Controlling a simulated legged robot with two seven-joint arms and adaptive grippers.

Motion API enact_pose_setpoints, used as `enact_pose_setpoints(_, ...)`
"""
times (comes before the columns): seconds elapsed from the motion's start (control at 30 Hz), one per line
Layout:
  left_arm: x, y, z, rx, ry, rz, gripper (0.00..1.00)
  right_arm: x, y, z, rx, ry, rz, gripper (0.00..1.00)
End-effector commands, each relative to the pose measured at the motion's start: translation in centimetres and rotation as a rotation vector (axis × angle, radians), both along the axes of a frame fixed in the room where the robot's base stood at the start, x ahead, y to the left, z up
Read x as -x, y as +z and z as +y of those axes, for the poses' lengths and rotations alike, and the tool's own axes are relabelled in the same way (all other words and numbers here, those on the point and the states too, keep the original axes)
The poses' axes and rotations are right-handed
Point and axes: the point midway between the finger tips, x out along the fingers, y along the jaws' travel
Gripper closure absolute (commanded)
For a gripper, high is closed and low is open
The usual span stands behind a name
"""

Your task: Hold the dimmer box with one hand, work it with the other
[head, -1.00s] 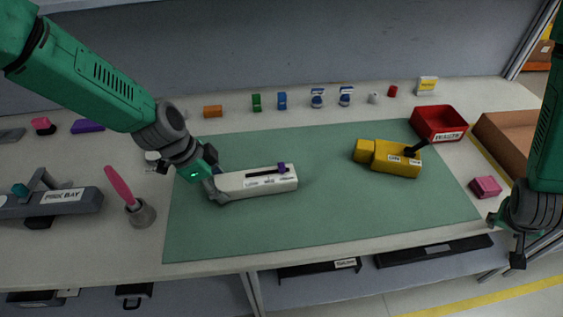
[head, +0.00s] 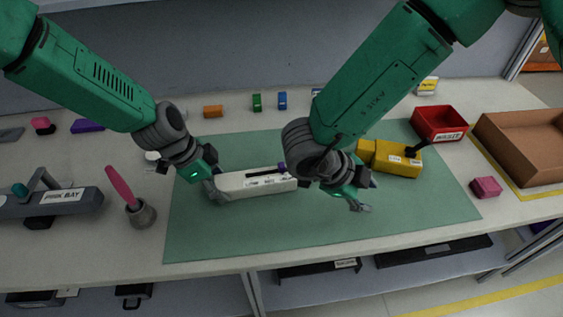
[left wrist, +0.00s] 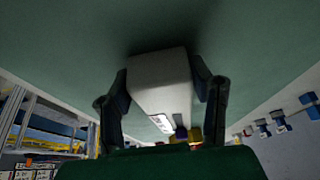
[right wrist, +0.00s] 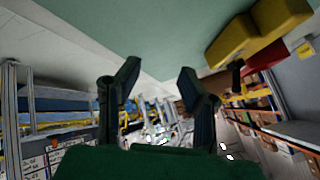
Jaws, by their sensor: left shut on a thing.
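The dimmer box (head: 240,185) is a long white box with a dark slot on top, lying on the green mat (head: 260,235). Its purple slider knob (head: 281,168) shows at the right end of the slot, partly hidden by my right gripper's wrist. My left gripper (head: 212,187) is shut on the box's left end; the left wrist view shows the white box (left wrist: 160,85) between both fingers. My right gripper (head: 358,200) is open and empty, above the mat just right of the box. In the right wrist view its fingers (right wrist: 155,85) stand apart with nothing between them.
A yellow box with a black lever (head: 395,160) sits right of my right gripper. A red bin (head: 438,122), a brown tray (head: 525,150) and a pink block (head: 486,187) lie further right. A pink-handled tool in a cup (head: 140,212) stands at left. The mat's front is clear.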

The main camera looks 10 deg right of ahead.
Motion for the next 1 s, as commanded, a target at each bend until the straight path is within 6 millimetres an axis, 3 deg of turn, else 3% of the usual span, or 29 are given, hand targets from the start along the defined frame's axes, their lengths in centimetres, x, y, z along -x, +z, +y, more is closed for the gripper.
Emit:
enact_pose_setpoints(0.03, 0.0, 0.0, 0.0, 0.000, 0.000, 0.000, 0.99, -2.1, 1.2, 3.3, -0.123, -0.158, -0.076, 0.66)
enact_pose_setpoints(0.2, 0.0, 0.0, 0.0, 0.000, 0.000, 0.000, 0.99, -7.8, 5.7, 11.1, -0.460, -0.577, -0.229, 0.66)
enact_pose_setpoints(0.3, 0.0, 0.0, 0.0, 0.000, 0.000, 0.000, 0.99, -10.1, 8.3, 13.8, -0.589, -0.737, -0.267, 0.66)
enact_pose_setpoints(0.47, 0.0, 0.0, 0.0, 0.000, 0.000, 0.000, 0.99, -11.7, 10.2, 15.7, -0.679, -0.852, -0.284, 0.66)
enact_pose_setpoints(0.67, 0.0, 0.0, 0.0, 0.000, 0.000, 0.000, 0.99, -11.8, 8.0, 15.9, -0.686, -0.865, -0.284, 0.66)
enact_pose_setpoints(1.0, 0.0, 0.0, 0.0, 0.000, 0.000, 0.000, 0.99, -11.7, 1.3, 15.8, -0.685, -0.862, -0.284, 0.66)
